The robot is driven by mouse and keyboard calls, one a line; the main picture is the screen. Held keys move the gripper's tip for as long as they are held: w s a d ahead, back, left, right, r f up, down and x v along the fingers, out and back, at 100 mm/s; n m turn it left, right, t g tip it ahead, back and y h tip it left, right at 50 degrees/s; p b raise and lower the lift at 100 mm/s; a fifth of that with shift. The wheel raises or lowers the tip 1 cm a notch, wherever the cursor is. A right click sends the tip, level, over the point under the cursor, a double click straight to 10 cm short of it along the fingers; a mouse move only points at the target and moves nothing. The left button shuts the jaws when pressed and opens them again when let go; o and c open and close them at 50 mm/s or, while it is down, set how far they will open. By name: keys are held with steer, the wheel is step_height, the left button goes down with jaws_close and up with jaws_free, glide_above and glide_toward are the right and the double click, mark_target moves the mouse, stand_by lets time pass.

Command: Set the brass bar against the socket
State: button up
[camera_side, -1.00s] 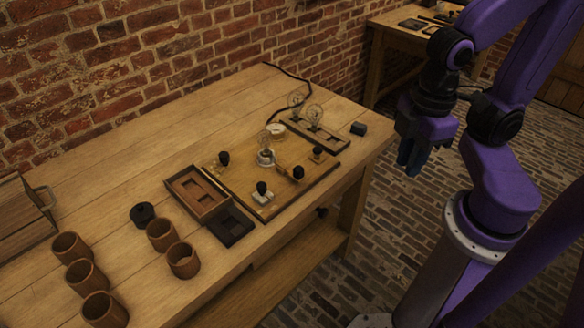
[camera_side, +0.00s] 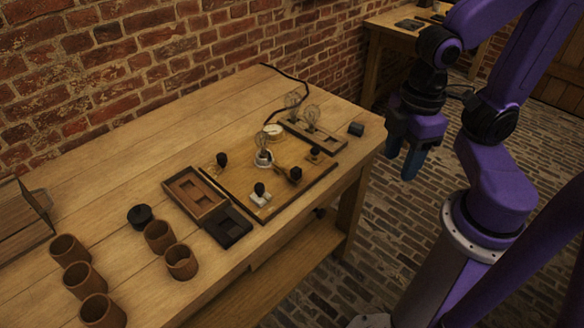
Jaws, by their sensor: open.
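A small brass bar (camera_side: 281,169) with a black handle (camera_side: 295,174) lies on the wooden board in the middle of the table. Its left end is close to the bulb socket (camera_side: 264,160), which has a clear bulb on it; I cannot tell whether they touch. My gripper (camera_side: 402,165) hangs fingers down at the right, beyond the table's right edge and well away from the bar. It is open, and nothing shows between its fingers.
The wooden board (camera_side: 235,180) also carries black-knobbed terminals and a round dial (camera_side: 274,131). Spare bulbs stand in a rack (camera_side: 325,138) beside a dark block (camera_side: 356,129). A compartmented box (camera_side: 207,208), a black lid (camera_side: 140,215) and several brown jars (camera_side: 68,249) stand left.

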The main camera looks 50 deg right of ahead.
steer(key=w+a+m, duration=0.3)
steer(key=w+m, duration=0.4)
steer(key=w, duration=0.8)
steer(key=m, duration=0.5)
glide_above(296, 169)
steer(key=f, duration=0.2)
step_height(296, 169, down, 17)
steer(key=shift+f, duration=0.1)
